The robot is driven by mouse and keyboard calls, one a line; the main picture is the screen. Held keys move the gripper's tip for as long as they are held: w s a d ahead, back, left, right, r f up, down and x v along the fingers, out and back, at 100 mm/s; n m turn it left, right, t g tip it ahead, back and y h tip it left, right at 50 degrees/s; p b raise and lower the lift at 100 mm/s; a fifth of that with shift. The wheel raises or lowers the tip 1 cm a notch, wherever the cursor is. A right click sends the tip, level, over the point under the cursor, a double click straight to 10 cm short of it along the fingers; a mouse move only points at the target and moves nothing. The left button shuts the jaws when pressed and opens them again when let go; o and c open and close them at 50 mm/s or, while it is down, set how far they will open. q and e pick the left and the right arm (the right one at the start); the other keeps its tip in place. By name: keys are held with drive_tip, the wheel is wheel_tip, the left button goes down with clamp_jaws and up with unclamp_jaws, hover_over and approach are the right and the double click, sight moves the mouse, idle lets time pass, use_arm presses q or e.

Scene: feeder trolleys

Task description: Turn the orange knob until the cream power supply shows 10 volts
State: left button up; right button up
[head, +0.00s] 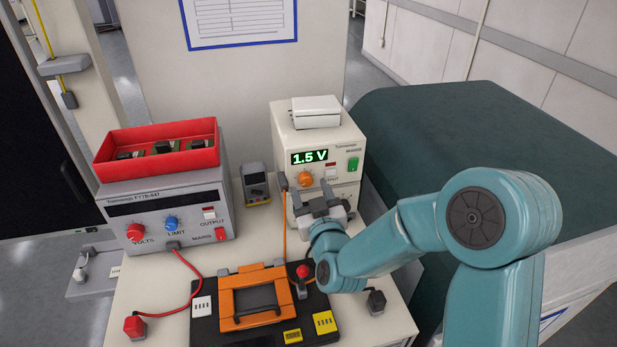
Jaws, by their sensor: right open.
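The cream power supply (290,143) stands at the back right of the bench. My right arm hides part of the lower front of the supply. My left gripper is not in view.
A grey power supply (165,213) with a red tray (160,133) on top stands at left. A handheld meter (256,184) stands between the supplies. A black board with an orange frame (253,297), cables and plugs occupies the front. A green-covered block (480,120) is at right.

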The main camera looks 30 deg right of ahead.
sight(306, 180)
drive_tip(key=shift+x, duration=1.05)
drive_tip(key=shift+c, duration=0.2)
